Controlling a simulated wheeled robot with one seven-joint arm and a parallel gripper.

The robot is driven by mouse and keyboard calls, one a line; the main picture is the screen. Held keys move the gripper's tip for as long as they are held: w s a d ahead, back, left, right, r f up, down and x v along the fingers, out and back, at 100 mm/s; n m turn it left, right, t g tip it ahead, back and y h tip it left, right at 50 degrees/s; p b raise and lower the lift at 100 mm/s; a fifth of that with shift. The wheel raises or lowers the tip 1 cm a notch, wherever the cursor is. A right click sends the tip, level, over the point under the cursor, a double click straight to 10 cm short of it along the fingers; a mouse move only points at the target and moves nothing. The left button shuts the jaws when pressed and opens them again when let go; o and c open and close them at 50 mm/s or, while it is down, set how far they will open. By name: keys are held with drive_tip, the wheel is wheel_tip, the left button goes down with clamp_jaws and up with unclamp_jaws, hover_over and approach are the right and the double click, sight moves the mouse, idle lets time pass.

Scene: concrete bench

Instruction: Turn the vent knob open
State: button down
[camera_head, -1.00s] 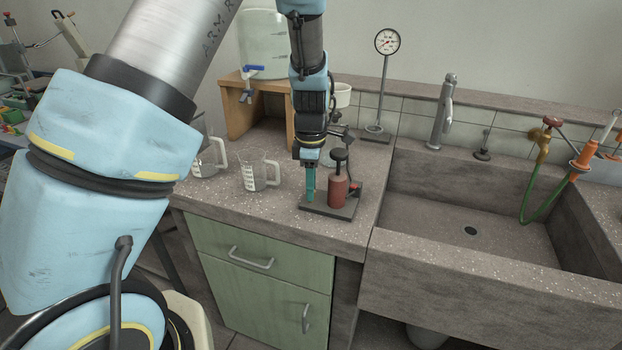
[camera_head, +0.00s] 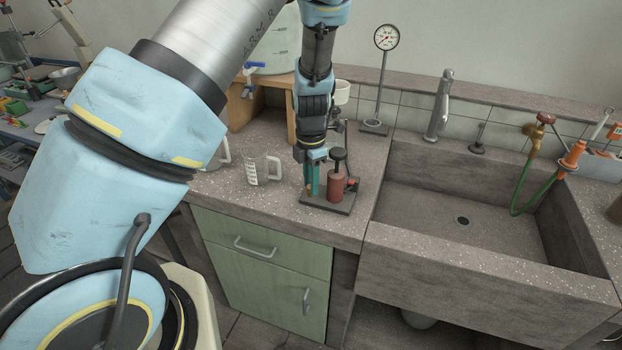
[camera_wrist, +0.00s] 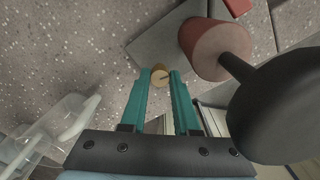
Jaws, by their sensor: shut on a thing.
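The vent knob, a small round brass knob with a dark line across its face, shows in the wrist view (camera_wrist: 159,76) between my fingertips. My gripper (camera_wrist: 159,80) has teal fingers and is shut on it. In the head view, my gripper (camera_head: 312,188) points down beside a red cylinder with a black top (camera_head: 336,187). The cylinder stands on a dark base plate (camera_head: 340,207). In the wrist view, the red cylinder (camera_wrist: 205,50) and its large black top stand to the right of my fingers.
A glass beaker with a handle (camera_head: 262,170) stands left of my gripper. A wooden stand (camera_head: 243,110) carries a clear tank behind it. A dial gauge on a pole (camera_head: 386,40) stands at the back. The sink (camera_head: 415,190) is on the right.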

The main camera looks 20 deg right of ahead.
idle(0.4)
drive_tip(key=c, duration=0.6)
unclamp_jaws()
drive_tip(key=shift+c, duration=0.2)
drive_tip(key=shift+r, duration=0.1)
wheel_tip(320, 180, up, 11)
drive_tip(key=b, duration=0.1)
drive_tip(key=shift+f, duration=0.2)
